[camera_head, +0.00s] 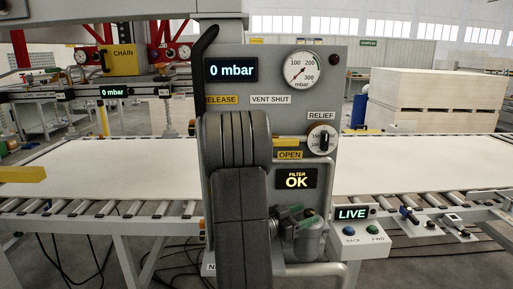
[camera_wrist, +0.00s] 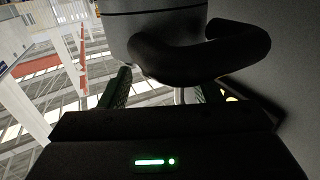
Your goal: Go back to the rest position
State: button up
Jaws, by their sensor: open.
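My gripper (camera_head: 300,218) is at the lower right of the grey control panel (camera_head: 275,75), close to a rounded grey housing (camera_head: 308,246) below the "FILTER OK" display (camera_head: 297,179). Its green-padded fingers are apart. In the wrist view my gripper (camera_wrist: 166,88) has one finger on each side, with a black curved handle (camera_wrist: 200,58) and a grey cylinder (camera_wrist: 155,22) just ahead. I cannot tell if the fingers touch the handle. My arm covers the panel's lower middle.
A black lever (camera_head: 204,42) stands up at the panel's top left. A relief knob (camera_head: 323,139) and a "LIVE" button box (camera_head: 361,232) are on the right. A roller conveyor with pale boards (camera_head: 420,163) runs behind. Red lifting gear (camera_head: 165,45) stands back left.

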jog(key=shift+w+d, duration=0.3)
jog(key=shift+d, duration=0.35)
jog(key=shift+a+f+t, duration=0.1)
jog(key=shift+t, duration=0.2)
jog(key=shift+s+n+t+y, duration=0.15)
jog(key=shift+n+t+y, duration=0.15)
jog(key=shift+g, duration=0.4)
